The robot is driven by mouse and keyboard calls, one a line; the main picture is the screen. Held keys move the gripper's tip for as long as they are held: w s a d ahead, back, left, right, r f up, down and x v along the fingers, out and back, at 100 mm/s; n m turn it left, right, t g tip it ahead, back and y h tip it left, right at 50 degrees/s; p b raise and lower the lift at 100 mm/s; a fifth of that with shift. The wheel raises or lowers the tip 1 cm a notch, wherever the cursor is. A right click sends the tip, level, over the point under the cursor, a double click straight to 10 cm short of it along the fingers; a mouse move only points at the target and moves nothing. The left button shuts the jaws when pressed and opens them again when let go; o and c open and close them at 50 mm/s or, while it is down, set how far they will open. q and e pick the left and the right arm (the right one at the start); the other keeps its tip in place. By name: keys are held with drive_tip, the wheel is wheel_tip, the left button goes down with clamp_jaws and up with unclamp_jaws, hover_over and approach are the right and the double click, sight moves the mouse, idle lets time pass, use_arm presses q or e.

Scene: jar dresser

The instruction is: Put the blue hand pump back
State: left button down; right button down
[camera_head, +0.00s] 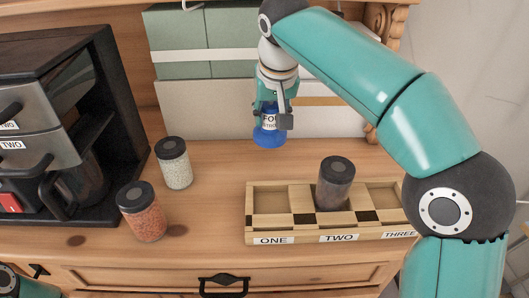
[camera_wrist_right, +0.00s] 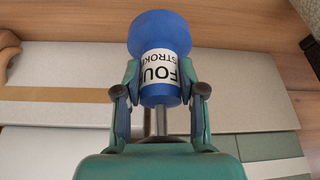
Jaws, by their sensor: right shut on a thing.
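The blue hand pump (camera_head: 268,138) has a wide blue end and a white label starting "FOU", with "STROKE" below. My right gripper (camera_head: 272,112) points down and is shut on it. In the right wrist view, the fingers of my right gripper (camera_wrist_right: 160,91) are on both sides of the blue hand pump (camera_wrist_right: 160,36), whose wide end points away from the gripper. The pump is in front of the pale boxes; I cannot tell whether it touches the dresser top. My left gripper is not in view.
A wooden rack (camera_head: 268,221) has compartments labelled ONE, TWO and THREE. A dark jar (camera_head: 335,182) stands in TWO; ONE and THREE look empty. Pale boxes (camera_head: 190,108) stand behind.

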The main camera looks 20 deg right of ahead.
sight(272, 133)
drive_tip(key=shift+f+b, duration=0.55)
drive_tip(key=shift+f, duration=2.65)
drive_tip(key=shift+f, duration=0.1)
drive_tip(key=c, duration=0.7)
unclamp_jaws()
drive_tip(key=shift+f, duration=0.1)
drive_tip(key=shift+r, duration=0.25)
drive_tip(key=p+v, duration=0.1)
drive_tip(key=v, duration=1.1)
drive_tip(key=shift+p, duration=0.4)
drive_tip(key=shift+f, duration=0.1)
